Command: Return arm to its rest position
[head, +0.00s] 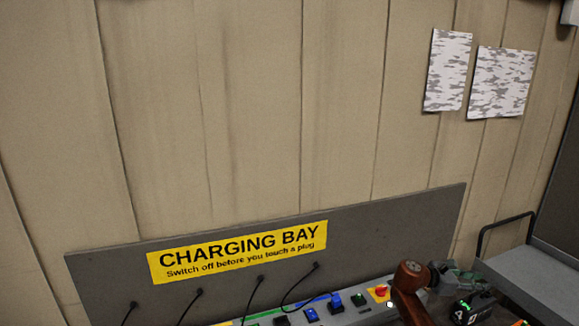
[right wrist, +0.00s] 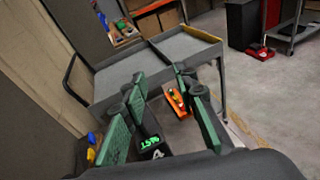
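My right gripper (head: 455,278) shows at the lower right of the head view, at the right end of the charging strip. In the right wrist view its green-padded fingers (right wrist: 160,100) stand apart with no object gripped between them. A black box (right wrist: 150,145) with a lit green display and a white mark shows low between the fingers, nearer the left ones. It also shows just below the gripper in the head view (head: 463,312). My left gripper is not in view.
A grey charging bay board (head: 400,222) with a yellow sign (head: 238,252) stands against the wall. Cables, switches and a red button (head: 381,292) line its foot. A grey cart (right wrist: 125,75) stands close to the right gripper. An orange item (right wrist: 175,100) shows past the fingers.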

